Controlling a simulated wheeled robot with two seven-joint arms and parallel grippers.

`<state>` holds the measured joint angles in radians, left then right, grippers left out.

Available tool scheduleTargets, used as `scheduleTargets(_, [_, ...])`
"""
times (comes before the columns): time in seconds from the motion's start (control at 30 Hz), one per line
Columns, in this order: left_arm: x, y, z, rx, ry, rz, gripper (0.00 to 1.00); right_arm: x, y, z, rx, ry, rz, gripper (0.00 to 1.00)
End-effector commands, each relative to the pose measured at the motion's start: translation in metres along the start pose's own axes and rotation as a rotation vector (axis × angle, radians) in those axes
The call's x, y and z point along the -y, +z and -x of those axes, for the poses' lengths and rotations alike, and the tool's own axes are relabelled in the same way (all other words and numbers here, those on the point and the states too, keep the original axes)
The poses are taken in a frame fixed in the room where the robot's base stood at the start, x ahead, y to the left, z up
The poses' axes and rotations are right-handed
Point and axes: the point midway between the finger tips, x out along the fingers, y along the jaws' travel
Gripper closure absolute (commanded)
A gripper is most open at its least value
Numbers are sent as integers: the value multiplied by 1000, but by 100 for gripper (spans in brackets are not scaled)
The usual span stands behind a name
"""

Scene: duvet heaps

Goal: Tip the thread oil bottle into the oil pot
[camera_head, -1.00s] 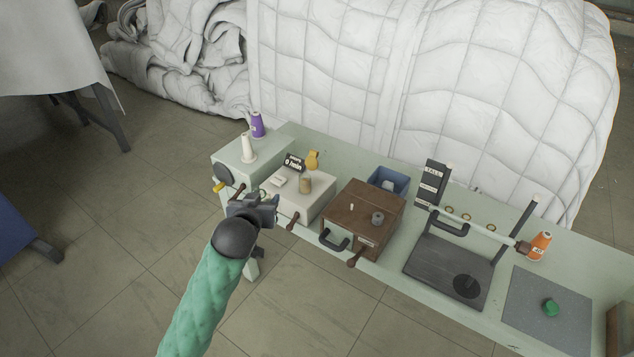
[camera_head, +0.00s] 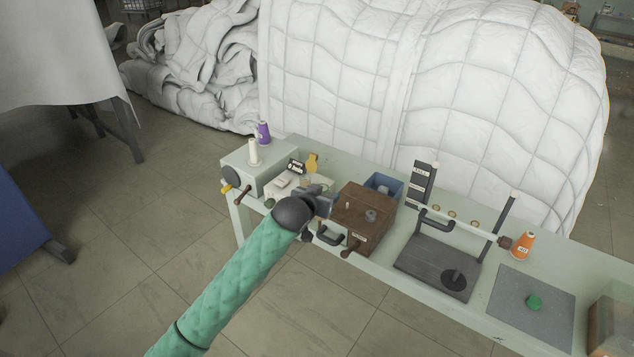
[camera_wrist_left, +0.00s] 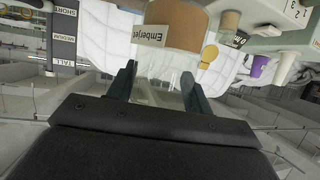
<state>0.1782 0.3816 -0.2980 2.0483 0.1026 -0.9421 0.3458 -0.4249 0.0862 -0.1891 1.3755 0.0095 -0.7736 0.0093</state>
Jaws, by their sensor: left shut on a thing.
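My left gripper (camera_head: 325,203) is above the bench front, between the cream box and the brown box. In the left wrist view its fingers (camera_wrist_left: 158,88) are closed on a clear bottle with amber contents (camera_wrist_left: 175,28) and a label reading "Emberjet". In the head view the gripper hides most of this bottle, and I cannot tell its exact tilt. I cannot tell for sure which is the oil pot. My right gripper is out of view.
The bench (camera_head: 300,148) holds a cream box (camera_head: 285,188), a brown box (camera_head: 352,200), a blue bin (camera_head: 386,184), a dark stand (camera_head: 435,265), an orange spool (camera_head: 523,245) and a grey mat (camera_head: 545,290). A white duvet heap (camera_head: 440,80) rises behind.

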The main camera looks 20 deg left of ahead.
Motion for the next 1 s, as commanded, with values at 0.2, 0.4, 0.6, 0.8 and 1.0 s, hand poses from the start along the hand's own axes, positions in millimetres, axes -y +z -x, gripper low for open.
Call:
scheduleTargets(0.2, [19,-18,-42,5,48,-28,76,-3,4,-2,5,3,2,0])
scheduleTargets(0.4, [44,-23,-86,9,100,-47,76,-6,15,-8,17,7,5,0])
scheduleTargets(0.6, [66,-11,-118,4,145,-55,76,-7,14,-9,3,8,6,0])
scheduleTargets(0.8, [75,-1,-131,-5,164,-58,76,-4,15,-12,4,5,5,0])
scheduleTargets(1.0, [76,0,-132,-6,166,-58,76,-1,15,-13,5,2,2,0])
